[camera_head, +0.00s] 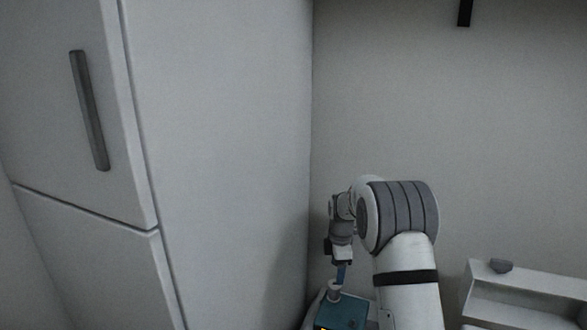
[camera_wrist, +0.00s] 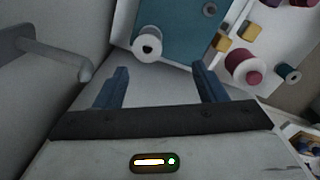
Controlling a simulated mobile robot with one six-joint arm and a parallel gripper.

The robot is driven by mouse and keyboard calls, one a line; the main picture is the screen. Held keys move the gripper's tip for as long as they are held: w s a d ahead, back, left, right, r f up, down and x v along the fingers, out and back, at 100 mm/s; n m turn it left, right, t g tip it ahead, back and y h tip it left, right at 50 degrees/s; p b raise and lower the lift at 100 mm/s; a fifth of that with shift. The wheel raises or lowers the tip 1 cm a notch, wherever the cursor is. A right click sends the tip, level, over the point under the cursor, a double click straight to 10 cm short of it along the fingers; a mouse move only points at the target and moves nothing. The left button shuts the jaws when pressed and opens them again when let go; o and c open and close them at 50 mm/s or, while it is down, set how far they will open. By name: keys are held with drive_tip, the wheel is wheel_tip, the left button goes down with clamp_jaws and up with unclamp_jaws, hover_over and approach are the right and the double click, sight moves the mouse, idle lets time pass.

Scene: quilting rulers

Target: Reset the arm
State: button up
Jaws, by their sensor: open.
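My gripper (camera_wrist: 160,85) shows in the wrist view with its two blue fingers spread apart and nothing between them. Whether the fingers touch anything there is too small to tell.
A tall white cabinet (camera_head: 220,120) stands left of the arm. The wrist view shows a maroon spool (camera_wrist: 243,67), yellow blocks (camera_wrist: 238,53) and a teal spool (camera_wrist: 288,73) at upper right.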

drive_tip(key=s+r+m+t+b, duration=0.1)
drive_tip(key=s+r+m+t, duration=0.1)
drive_tip(key=s+r+m, duration=0.95)
drive_tip(key=s+r+m+t+b, duration=0.1)
drive_tip(key=s+m, duration=0.6)
drive_tip(key=s, duration=1.9)
drive_tip(key=shift+b+v, duration=0.3)
drive_tip(key=shift+v, duration=0.55)
